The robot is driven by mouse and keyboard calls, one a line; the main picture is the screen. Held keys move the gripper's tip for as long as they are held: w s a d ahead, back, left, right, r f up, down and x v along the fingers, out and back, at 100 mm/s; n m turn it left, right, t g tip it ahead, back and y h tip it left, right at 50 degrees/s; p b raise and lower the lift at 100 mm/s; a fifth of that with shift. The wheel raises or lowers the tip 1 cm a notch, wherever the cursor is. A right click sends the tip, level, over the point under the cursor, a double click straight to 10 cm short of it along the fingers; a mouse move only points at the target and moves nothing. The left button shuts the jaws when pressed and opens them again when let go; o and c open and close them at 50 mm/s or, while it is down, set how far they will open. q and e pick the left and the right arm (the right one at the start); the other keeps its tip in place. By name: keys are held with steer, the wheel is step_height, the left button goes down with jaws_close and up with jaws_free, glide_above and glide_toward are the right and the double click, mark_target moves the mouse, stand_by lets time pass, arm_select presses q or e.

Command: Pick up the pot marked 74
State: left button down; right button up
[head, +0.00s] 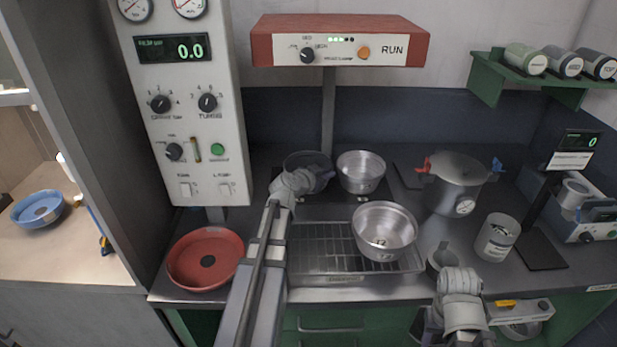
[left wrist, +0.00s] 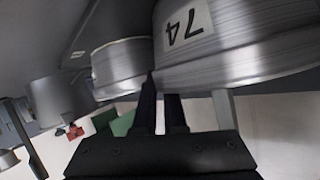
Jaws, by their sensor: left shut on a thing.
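The pot marked 74 (left wrist: 205,45) fills the upper right of the left wrist view, its label upside down there. In the head view the pot (head: 318,162) stands at the back, left of another steel pot (head: 361,170), partly behind my left arm. My left gripper (head: 308,184) is shut on the pot at its rim; its two dark fingers (left wrist: 165,100) meet the rim in the left wrist view. Whether the pot is raised I cannot tell. My right gripper (head: 440,262) is low at the right front; its jaws are not clear.
A steel pot with a number label (head: 383,225) stands on the wire rack (head: 318,240). A large lidded pot (head: 456,182), a grey canister (head: 497,240) and a red pan (head: 204,255) are around it. A red-framed control hood (head: 340,40) hangs above the back.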

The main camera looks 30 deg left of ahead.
stand_by(0.4)
arm_select(q)
step_height(320, 180, up, 10)
steer(key=p, duration=1)
steer(key=shift+f, duration=0.1)
